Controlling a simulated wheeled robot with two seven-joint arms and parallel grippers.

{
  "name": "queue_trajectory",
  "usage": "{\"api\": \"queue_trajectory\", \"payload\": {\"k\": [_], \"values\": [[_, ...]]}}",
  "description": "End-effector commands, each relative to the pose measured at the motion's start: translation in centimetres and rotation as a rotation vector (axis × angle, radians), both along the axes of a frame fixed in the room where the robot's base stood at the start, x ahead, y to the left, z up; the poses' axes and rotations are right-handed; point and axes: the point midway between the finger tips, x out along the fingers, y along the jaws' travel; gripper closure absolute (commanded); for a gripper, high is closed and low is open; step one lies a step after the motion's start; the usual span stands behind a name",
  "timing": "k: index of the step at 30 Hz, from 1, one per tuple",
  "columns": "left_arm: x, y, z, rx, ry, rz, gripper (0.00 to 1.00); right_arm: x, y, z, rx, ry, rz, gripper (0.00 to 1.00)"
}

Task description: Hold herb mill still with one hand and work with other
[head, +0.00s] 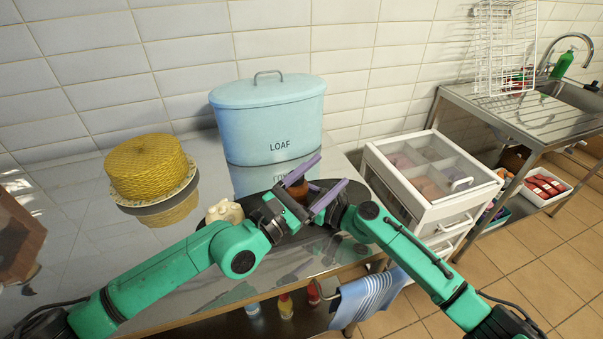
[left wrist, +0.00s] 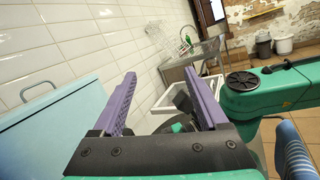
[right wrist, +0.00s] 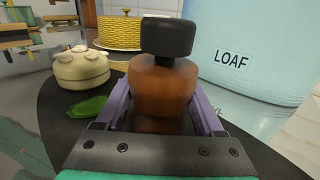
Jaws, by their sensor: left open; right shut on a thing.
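The herb mill (right wrist: 160,90) has a round brown wooden body and a black knob on top. It stands upright in the right wrist view, between the purple fingers of my right gripper (right wrist: 160,98), which is shut on its body. In the head view a brown part of the mill (head: 298,189) shows between the fingers of my left gripper (head: 331,170). My left gripper is open. In the left wrist view its fingers (left wrist: 160,76) are apart with no mill seen between them. The head view mostly hides my right gripper's fingers.
A pale blue LOAF bin (head: 262,105) stands behind the grippers. A yellow woven cake cover (head: 146,163) is at left. A cream lumpy item (right wrist: 80,68) and a green leaf (right wrist: 88,106) lie near the mill. A white drawer unit (head: 400,195) stands at right.

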Motion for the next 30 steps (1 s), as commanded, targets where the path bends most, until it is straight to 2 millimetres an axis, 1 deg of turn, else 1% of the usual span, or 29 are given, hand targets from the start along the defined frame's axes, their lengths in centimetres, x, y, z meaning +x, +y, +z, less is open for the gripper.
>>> {"api": "queue_trajectory", "payload": {"k": [1,2,3,5,6,9,12,14,17,20,27,30], "values": [[-0.9,-0.6,0.5,-0.001,-0.065,-0.046,0.24,0.0,0.0,-0.1,-0.001,0.001,0.0,0.95],[-1.4,-0.6,0.2,-0.003,-0.078,-0.078,0.24,0.0,0.0,-0.1,-0.001,0.001,0.0,0.95],[-1.6,0.2,-0.7,0.003,-0.059,-0.114,0.24,0.0,0.0,-0.1,-0.001,0.001,0.0,0.95],[-1.0,2.6,-2.5,0.015,0.026,-0.138,0.24,0.0,0.0,-0.1,0.0,0.001,0.0,0.95],[-0.4,4.4,-3.6,0.016,0.093,-0.138,0.24,0.0,0.0,-0.1,0.0,0.001,0.0,0.95],[0.8,8.7,-5.3,0.0,0.232,-0.114,0.24,0.0,0.0,-0.1,0.0,0.001,0.0,0.95],[1.3,11.4,-6.1,-0.026,0.318,-0.09,0.24,0.0,0.0,-0.1,0.0,0.001,0.0,0.95],[1.5,12.0,-6.4,-0.036,0.343,-0.084,0.24,0.0,0.0,-0.1,0.0,0.001,0.0,0.95],[2.1,11.4,-6.5,-0.042,0.356,-0.085,0.24,0.0,0.0,-0.1,0.0,0.001,0.0,0.95],[3.3,9.7,-6.5,-0.044,0.356,-0.087,0.24,0.0,0.0,-0.1,0.0,0.001,0.0,0.95],[7.2,4.9,-6.5,-0.044,0.354,-0.085,0.24,0.0,0.0,-0.1,-0.001,0.001,0.0,0.95],[8.3,3.6,-6.5,-0.042,0.353,-0.084,0.24,0.0,0.0,-0.1,-0.001,0.001,0.0,0.95]]}}
